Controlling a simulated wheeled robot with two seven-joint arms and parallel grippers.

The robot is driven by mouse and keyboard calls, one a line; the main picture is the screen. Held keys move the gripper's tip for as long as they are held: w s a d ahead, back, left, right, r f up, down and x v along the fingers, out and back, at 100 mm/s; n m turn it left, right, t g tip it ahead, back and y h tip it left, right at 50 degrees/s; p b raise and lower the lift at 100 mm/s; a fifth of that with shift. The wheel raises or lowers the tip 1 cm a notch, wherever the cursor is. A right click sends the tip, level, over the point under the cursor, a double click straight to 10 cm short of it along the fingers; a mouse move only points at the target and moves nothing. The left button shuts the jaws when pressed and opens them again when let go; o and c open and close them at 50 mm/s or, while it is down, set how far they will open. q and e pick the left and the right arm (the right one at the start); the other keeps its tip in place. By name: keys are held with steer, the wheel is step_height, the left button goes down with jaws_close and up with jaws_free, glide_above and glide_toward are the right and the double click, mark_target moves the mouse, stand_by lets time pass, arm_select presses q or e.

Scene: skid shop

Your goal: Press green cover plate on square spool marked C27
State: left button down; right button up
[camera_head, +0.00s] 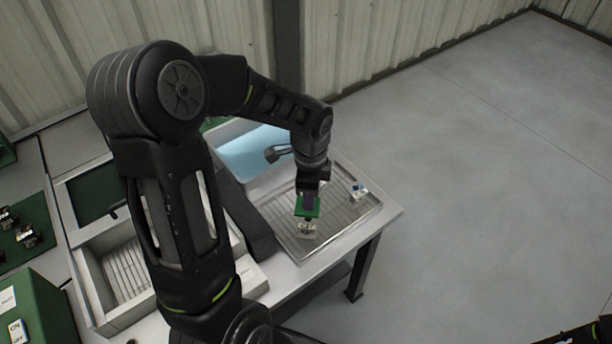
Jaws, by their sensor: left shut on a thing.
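My left gripper (309,190) points down over the ribbed tray and is shut on the green cover plate (306,207). Below the plate stands a small pale spool (307,229) with a dark top on the tray. The plate is over the spool's top, and I cannot tell whether they touch. The spool's marking is too small to read. Another small spool with a blue part (358,190) stands at the tray's right side. At the bottom right, a dark piece of my right arm shows; its gripper is not visible.
The ribbed tray (350,220) lies near the table's right end. Behind it is a white basin (225,135) with a blue inside. A grey bin (95,285) and a green mat with black parts (30,255) are at left. Open floor lies right of the table.

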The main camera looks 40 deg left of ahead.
mark_target(309, 221)
arm_select(q)
steer(key=shift+w+a, duration=0.15)
steer(key=shift+w, duration=0.1)
step_height(309, 221, down, 4)
steer(key=b, duration=0.3)
steer(key=shift+r, duration=0.2)
steer(key=shift+f+b, duration=0.8)
steer(key=shift+f, duration=0.35)
steer(key=shift+f+b, duration=0.4)
steer(key=shift+f, duration=0.25)
stand_by(1.4)
steer(key=c, duration=0.9)
jaws_free()
steer(key=shift+c, duration=0.2)
